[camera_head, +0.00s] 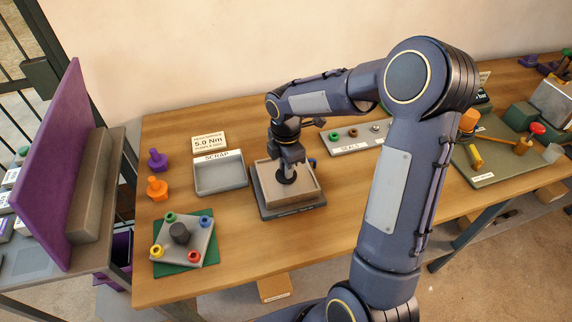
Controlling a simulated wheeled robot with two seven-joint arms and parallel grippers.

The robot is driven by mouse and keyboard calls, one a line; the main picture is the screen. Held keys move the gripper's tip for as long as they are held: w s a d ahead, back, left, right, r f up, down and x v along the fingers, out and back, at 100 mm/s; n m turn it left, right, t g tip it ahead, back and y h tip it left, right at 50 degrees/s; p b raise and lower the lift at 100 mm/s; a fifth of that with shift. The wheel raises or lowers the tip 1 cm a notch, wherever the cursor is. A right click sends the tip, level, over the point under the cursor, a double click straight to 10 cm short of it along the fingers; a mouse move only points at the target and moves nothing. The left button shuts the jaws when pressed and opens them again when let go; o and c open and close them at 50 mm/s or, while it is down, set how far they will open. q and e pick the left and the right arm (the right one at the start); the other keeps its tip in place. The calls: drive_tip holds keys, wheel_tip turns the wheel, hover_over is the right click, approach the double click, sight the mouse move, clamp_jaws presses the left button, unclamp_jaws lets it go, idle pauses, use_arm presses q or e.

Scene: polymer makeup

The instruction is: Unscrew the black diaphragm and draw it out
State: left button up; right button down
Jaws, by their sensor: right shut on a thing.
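The black diaphragm (286,181) is a dark round piece low in the beige block (307,196), a square-walled housing on a dark grey base near the middle of the table. My right gripper (287,168) reaches down from above and is shut on the diaphragm. The jaws cover its upper part, so I cannot tell how far it sits in its seat. My left gripper is not in view.
An empty grey tray marked SCRAP (221,185) stands left of the housing. A plate with colored knobs (184,254) lies front left, with orange (157,189) and purple (157,160) pieces behind it. A SEALS tray (345,141) is behind right. Bare wood (235,245) lies in front.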

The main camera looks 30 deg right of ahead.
drive_tip(key=shift+n+p, duration=0.3)
drive_tip(key=shift+n, duration=0.5)
drive_tip(key=c, duration=1.2)
unclamp_jaws()
drive_tip(key=shift+r, duration=0.1)
drive_tip(key=shift+o, duration=0.4)
wheel_tip(320, 180, up, 7)
drive_tip(key=shift+b, duration=0.35)
drive_tip(key=o, duration=0.7)
drive_tip(key=f+b, duration=0.1)
drive_tip(key=b, duration=0.4)
drive_tip(key=shift+m, duration=0.3)
drive_tip(key=shift+c, duration=0.2)
drive_tip(key=shift+b, duration=0.35)
drive_tip(key=shift+f, duration=3.65)
